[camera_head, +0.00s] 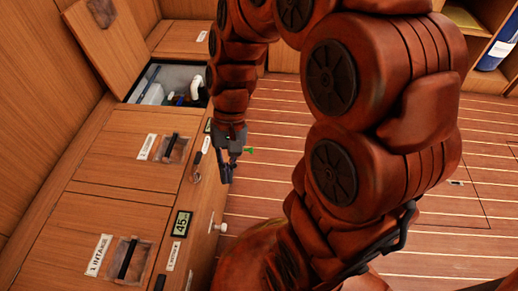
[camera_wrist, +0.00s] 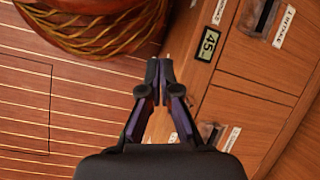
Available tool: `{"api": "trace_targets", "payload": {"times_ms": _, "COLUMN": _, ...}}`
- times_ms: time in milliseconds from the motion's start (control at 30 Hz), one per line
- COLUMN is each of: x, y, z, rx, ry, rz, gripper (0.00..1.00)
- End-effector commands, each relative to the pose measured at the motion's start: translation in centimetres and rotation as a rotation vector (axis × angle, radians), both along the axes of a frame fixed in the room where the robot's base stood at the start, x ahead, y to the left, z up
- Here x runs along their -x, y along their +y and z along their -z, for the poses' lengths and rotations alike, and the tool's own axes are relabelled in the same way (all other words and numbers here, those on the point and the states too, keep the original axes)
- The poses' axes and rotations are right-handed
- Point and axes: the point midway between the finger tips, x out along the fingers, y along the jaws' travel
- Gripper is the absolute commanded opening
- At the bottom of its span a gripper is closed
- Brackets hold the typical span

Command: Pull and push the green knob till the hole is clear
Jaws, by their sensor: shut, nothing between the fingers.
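The green knob (camera_head: 249,150) shows as a small green piece just right of my gripper in the head view, by the front face of the wooden lockers. The rest of it is hidden behind the gripper, and I cannot see it in the wrist view. My gripper (camera_head: 226,178) points down beside the locker front, shut and empty. In the wrist view the closed fingertips (camera_wrist: 159,72) are in front of the floor and locker edge. I cannot tell whether the gripper touches the knob. I cannot make out the hole.
A white knob (camera_head: 221,228) sticks out of the locker front nearer me. A display reading 45 (camera_head: 181,223) is beside it. The locker lids have recessed handles (camera_head: 127,259). An open compartment (camera_head: 152,94) at the back holds pipework. Plank floor (camera_head: 275,125) is clear to the right.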

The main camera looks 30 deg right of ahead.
Motion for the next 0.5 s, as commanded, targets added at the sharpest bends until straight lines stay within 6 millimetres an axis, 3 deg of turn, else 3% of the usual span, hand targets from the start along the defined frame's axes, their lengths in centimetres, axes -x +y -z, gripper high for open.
{"api": "trace_targets", "payload": {"times_ms": 233, "x": -6.7, "y": -1.1, "z": 2.1, "rx": -0.097, "ry": 0.041, "rz": 0.235, "gripper": 0.0}}
{"api": "trace_targets", "payload": {"times_ms": 500, "x": -13.6, "y": -4.3, "z": 5.5, "rx": -0.192, "ry": 0.084, "rz": 0.511, "gripper": 0.0}}
